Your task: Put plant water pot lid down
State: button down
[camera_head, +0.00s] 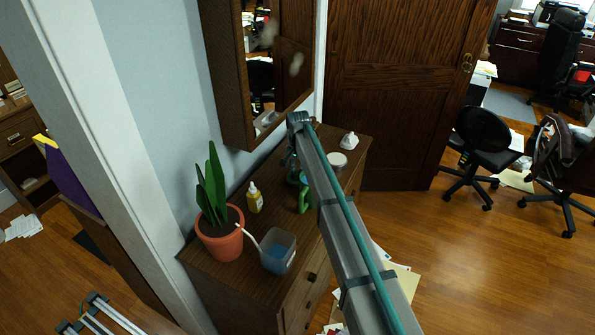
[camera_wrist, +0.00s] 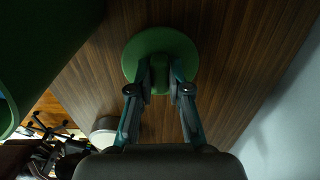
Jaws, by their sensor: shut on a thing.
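The round green lid (camera_wrist: 138,57) shows in the wrist view over the wooden dresser top. My gripper (camera_wrist: 160,78) is shut on the lid's knob, with one finger on each side. I cannot tell whether the lid touches the wood. A large green pot (camera_wrist: 35,35) fills the upper left of the wrist view, beside the lid. In the head view, a green pot (camera_head: 304,197) stands partly hidden by my arm, which also hides most of my gripper and the lid.
On the dresser (camera_head: 215,275) stand a potted plant (camera_head: 220,238), a yellow bottle (camera_head: 254,198), a clear tub with blue liquid (camera_head: 278,252), a round white-topped jar (camera_head: 337,160) and a small white object (camera_head: 349,140). A wall mirror (camera_head: 275,55) hangs above.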

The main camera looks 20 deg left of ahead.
aim_at(297, 172)
jog(key=shift+f, duration=0.2)
jog(key=c, duration=1.1)
grip_release()
jog(key=shift+r, duration=0.1)
notch_tip(297, 172, up, 12)
jog(key=b, duration=0.4)
